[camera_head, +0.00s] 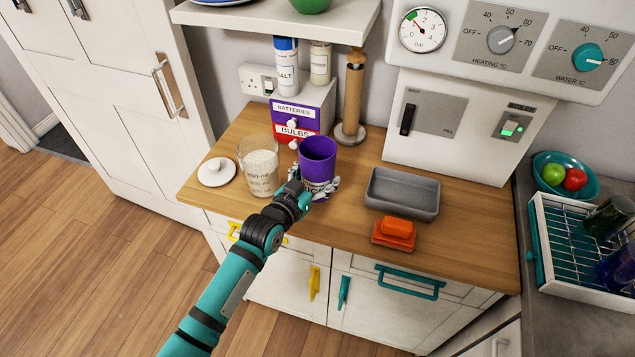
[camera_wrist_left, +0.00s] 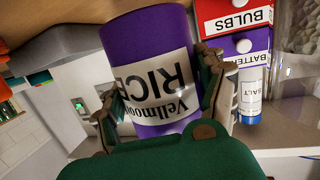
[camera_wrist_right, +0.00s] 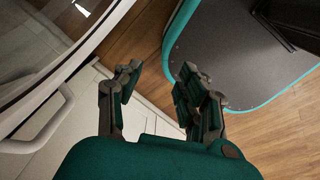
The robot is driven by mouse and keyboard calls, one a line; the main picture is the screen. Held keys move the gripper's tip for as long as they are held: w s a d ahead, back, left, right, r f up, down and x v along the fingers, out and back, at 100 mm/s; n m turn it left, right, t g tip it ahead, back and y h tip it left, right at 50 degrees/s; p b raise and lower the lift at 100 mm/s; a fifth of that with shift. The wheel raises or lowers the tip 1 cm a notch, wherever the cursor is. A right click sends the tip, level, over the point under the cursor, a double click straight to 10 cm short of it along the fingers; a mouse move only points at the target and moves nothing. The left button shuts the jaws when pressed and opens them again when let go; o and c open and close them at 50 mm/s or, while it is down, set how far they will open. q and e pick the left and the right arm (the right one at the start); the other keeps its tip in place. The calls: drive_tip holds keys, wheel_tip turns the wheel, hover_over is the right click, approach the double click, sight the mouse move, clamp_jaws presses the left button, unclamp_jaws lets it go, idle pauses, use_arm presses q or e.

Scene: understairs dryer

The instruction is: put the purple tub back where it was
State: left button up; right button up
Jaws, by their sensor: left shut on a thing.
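The purple tub (camera_head: 317,157) is open-topped and roughly upright over the wooden worktop, in front of the small drawer box. I cannot tell whether its base touches the worktop. My left gripper (camera_head: 320,186) is shut around its lower front. In the left wrist view the tub (camera_wrist_left: 150,45) is between the two fingers (camera_wrist_left: 160,92), and its white label reads "Vellmoor RICE". My right gripper (camera_wrist_right: 160,78) is open and empty, seen only in the right wrist view, above the floor.
A clear jug of white grains (camera_head: 260,172) stands close left of the tub, with a white lid (camera_head: 217,172) beyond. The drawer box (camera_head: 297,112), wooden holder (camera_head: 352,105) and shelf (camera_head: 275,17) are behind. A grey tray (camera_head: 402,192) and orange dish (camera_head: 394,236) are to the right.

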sight(317, 186)
use_arm(q)
drive_tip(key=shift+w, duration=0.35)
drive_tip(key=shift+f+p, duration=0.4)
drive_tip(key=shift+f, duration=1.3)
drive_tip(key=shift+f, duration=0.15)
drive_tip(key=o, duration=1.7)
drive_tip(key=shift+s, duration=0.1)
drive_tip(key=shift+o, duration=0.2)
